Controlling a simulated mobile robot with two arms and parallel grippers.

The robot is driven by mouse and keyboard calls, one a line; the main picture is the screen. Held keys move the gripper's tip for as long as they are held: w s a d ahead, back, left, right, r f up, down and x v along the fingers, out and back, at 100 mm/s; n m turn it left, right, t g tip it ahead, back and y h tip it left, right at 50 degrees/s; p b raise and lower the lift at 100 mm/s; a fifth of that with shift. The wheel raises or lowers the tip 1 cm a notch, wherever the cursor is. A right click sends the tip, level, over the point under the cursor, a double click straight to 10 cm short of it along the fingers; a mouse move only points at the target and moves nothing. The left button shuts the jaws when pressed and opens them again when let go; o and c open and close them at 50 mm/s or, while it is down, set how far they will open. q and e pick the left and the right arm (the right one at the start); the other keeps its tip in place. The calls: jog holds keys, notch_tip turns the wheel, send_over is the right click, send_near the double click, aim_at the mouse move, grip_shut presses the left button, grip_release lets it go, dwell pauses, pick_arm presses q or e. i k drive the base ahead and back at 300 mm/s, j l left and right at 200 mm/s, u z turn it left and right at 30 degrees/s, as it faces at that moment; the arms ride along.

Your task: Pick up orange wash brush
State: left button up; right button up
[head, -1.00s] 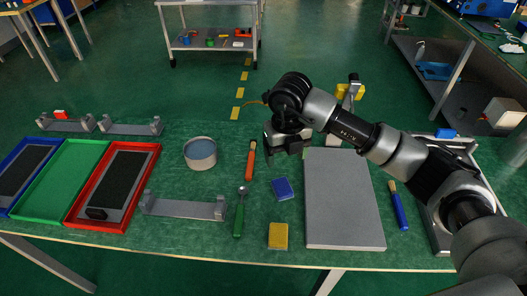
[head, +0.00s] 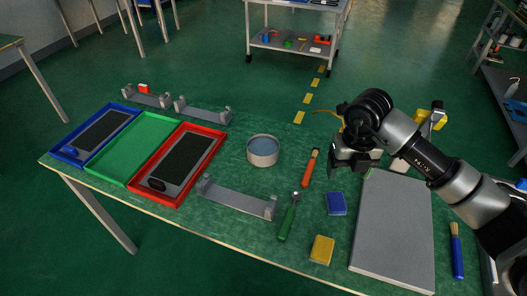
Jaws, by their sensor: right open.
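The orange wash brush (head: 310,168) lies on the green bench top, between the round grey pot and my right gripper. My right gripper (head: 349,174) hangs above the bench just to the right of the brush, pointing down. It is open, with nothing seen between its fingers, and looks apart from the brush. My left gripper is not in view.
A green-handled tool (head: 288,218), a blue block (head: 336,204) and a yellow block (head: 321,249) lie nearby. A grey slab (head: 393,232) and a blue-handled brush (head: 457,252) lie right. A pot (head: 263,151), grey brackets (head: 238,197) and a red tray (head: 148,191) stand left.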

aim_at(307, 176)
jog(key=i+j+z, duration=0.2)
jog(key=j, duration=0.3)
jog(key=i+j+z, duration=0.2)
jog(key=j, duration=0.25)
jog(key=j+z, duration=0.2)
jog(key=j, duration=0.3)
jog(key=j+z, duration=0.2)
jog(key=j, duration=0.35)
jog(key=i, duration=0.05)
